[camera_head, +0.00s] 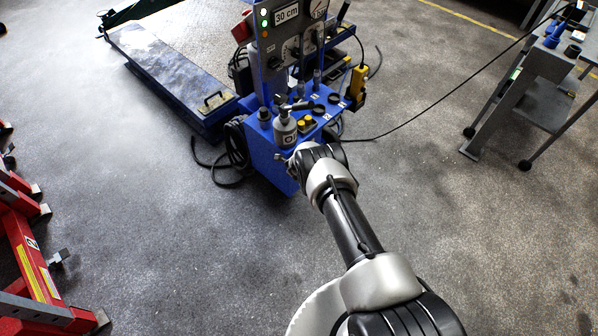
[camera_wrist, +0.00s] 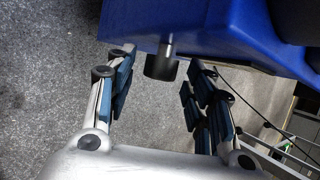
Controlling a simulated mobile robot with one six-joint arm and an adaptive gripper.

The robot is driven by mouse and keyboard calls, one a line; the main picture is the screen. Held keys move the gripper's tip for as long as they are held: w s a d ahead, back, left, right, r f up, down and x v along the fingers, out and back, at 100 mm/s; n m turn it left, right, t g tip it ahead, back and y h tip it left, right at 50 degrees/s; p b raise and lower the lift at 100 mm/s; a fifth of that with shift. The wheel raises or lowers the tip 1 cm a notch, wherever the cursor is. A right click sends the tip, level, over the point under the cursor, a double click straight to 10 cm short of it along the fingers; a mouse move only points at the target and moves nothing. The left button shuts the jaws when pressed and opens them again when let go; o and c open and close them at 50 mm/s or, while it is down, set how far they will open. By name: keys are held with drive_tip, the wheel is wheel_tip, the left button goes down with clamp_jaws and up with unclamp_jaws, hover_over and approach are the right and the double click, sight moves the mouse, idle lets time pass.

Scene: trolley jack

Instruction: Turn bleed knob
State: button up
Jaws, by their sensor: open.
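The bleed knob (camera_wrist: 160,66) appears to be the short black cylinder in the wrist view. It sits on a grey stem that sticks out from the blue cabinet (camera_wrist: 228,28). My gripper (camera_wrist: 160,88) is open, with one finger to the left of the knob and one to the right. Gaps show on both sides, so neither finger seems to touch it. In the head view the blue cabinet (camera_head: 259,148) stands at the upper middle. My wrist is in front of its near side and hides the knob and most of my gripper.
A grey bottle-shaped part (camera_head: 285,131) and several dark fittings stand on the cabinet top. A control panel (camera_head: 290,35) rises behind. A blue lift platform (camera_head: 165,65) is at the upper left, a grey trolley (camera_head: 535,100) at the right, red stands (camera_head: 30,250) at the left.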

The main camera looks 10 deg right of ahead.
drive_tip(key=shift+c, duration=0.5)
drive_tip(key=shift+f, duration=0.1)
drive_tip(key=c, duration=1)
